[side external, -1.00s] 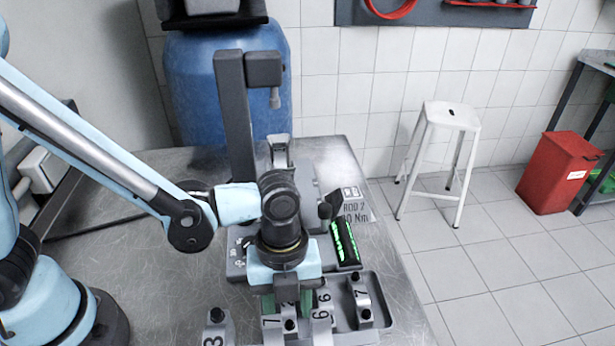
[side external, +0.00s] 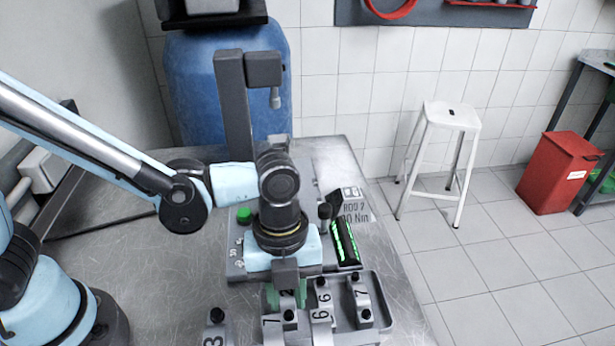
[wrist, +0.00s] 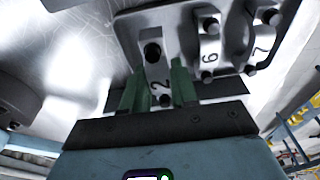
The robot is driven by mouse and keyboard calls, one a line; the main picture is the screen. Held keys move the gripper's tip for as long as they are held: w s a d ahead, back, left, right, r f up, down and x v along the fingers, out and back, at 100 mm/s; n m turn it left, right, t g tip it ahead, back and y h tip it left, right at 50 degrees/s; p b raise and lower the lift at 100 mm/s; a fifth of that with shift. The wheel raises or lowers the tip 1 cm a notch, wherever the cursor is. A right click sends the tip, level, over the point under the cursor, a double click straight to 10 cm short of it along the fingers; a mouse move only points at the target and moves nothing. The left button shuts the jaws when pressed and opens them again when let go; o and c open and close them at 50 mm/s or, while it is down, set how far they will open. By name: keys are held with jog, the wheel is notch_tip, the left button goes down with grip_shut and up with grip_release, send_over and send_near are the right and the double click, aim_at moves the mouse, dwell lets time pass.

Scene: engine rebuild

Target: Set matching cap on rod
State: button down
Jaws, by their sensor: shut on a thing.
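My gripper (side external: 287,297) has green fingers and points down over the left back part of the grey cap tray (side external: 393,325). It is shut on a grey bearing cap marked 2 (side external: 287,291). In the wrist view the cap (wrist: 159,86) sits between the green fingers of my gripper (wrist: 158,88), with a dark bolt head near. I cannot tell whether the cap is clear of the tray. The rod itself is not clearly visible; my wrist hides much of the area there.
The tray also holds caps marked 6 (side external: 322,296) and 7 (side external: 361,300), among others. A cap marked 3 (side external: 215,330) stands left of the tray.

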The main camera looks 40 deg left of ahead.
aim_at(287, 292)
notch_tip(287, 292, up, 8)
jog(key=shift+f, duration=0.25)
notch_tip(287, 292, up, 19)
jog(key=w+a, duration=1.2)
jog(key=w, duration=0.2)
jog(key=shift+s+f, duration=0.1)
jog(key=shift+f, duration=4.7)
jog(key=shift+f, duration=0.5)
jog(key=shift+r, duration=2.65)
